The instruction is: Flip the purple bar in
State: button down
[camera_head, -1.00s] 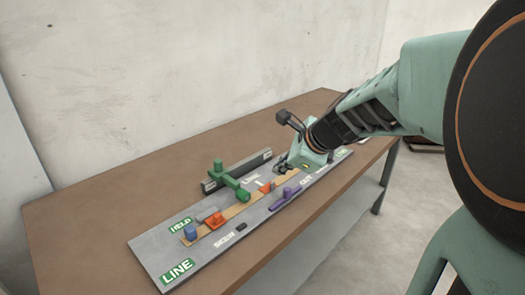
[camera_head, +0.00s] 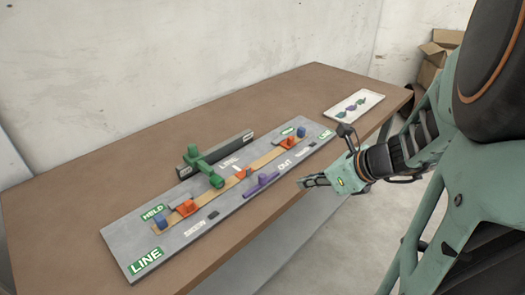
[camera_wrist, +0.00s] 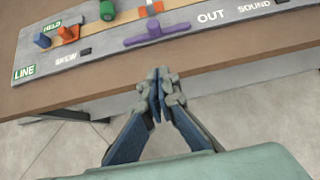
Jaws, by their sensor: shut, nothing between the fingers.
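The purple bar (camera_head: 261,184) lies on the grey board (camera_head: 140,229), on the side near the table's front edge, by the word OUT. It has a raised knob at its middle. It also shows in the wrist view (camera_wrist: 156,35), beyond my fingers. My gripper (camera_head: 303,183) is shut and empty, in front of the table's front edge and to the right of the bar, apart from it. In the wrist view my gripper's fingertips (camera_wrist: 159,82) meet, with the table edge behind them.
Orange blocks (camera_head: 186,207) and blue blocks (camera_head: 160,221) sit along a tan strip. A white tray (camera_head: 337,116) with small coloured pieces lies at the back right. The brown table (camera_head: 110,176) is clear at left.

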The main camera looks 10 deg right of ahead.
dwell(0.3)
jog(key=b, duration=0.3)
send_near(265, 184)
notch_tip(265, 184, down, 4)
jog(key=shift+s+d+f, duration=0.1)
jog(key=w+a, duration=0.2)
jog(key=shift+w, duration=0.4)
jog(key=shift+w+a, duration=0.25)
jog(key=shift+w, duration=0.15)
jog(key=w+a, duration=0.1)
jog(key=w, duration=0.1)
jog(key=w+a, duration=0.2)
jog(key=shift+w+a, duration=0.15)
jog(key=shift+w, duration=0.05)
